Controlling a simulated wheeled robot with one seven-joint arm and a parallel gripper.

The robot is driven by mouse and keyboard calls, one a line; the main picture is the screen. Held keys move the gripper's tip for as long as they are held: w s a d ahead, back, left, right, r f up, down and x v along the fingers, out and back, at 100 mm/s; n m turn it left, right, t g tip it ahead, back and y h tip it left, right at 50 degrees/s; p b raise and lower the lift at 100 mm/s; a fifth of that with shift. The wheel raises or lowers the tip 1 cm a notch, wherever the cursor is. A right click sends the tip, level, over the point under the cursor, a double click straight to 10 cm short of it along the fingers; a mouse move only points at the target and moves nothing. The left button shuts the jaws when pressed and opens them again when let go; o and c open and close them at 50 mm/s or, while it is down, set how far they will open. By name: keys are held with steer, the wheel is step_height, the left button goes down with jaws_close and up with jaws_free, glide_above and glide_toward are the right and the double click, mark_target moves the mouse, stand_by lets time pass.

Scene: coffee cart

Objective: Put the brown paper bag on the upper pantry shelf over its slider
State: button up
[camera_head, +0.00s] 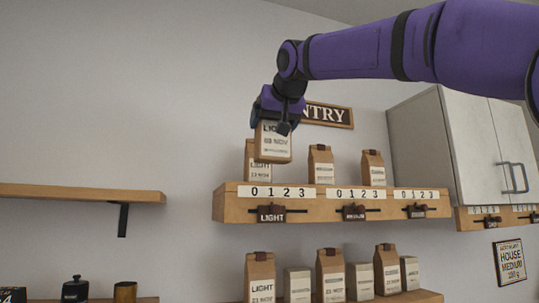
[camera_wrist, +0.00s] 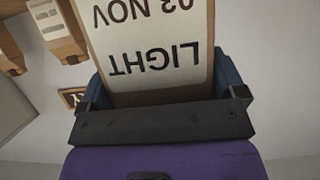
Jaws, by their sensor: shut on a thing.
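My gripper (camera_head: 280,113) is shut on a brown paper bag (camera_head: 273,146) with a pale label reading LIGHT and 03 NOV. The held bag also shows upside down in the wrist view (camera_wrist: 150,45), between the fingers (camera_wrist: 160,100). In the head view it overlaps the left end of the upper pantry shelf (camera_head: 232,206); I cannot tell whether it touches anything. Another LIGHT bag (camera_head: 250,172) stands behind it, partly hidden. The shelf front has number strips 0 to 3 with sliders labelled LIGHT (camera_head: 271,214), MEDIUM (camera_head: 354,212) and a third (camera_head: 416,211), too small to read.
Two more brown bags (camera_head: 321,166) (camera_head: 373,168) stand on the upper shelf. A lower shelf holds several bags (camera_head: 330,274). A bare wooden shelf (camera_head: 75,193) is at the left.

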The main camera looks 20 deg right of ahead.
steer(key=d+x, duration=0.2)
steer(key=x, duration=0.7)
steer(key=shift+f, duration=0.5)
steer(key=shift+w+d+f, duration=0.1)
steer(key=shift+w, duration=0.05)
steer(key=o, duration=0.8)
steer(key=v, duration=1.2)
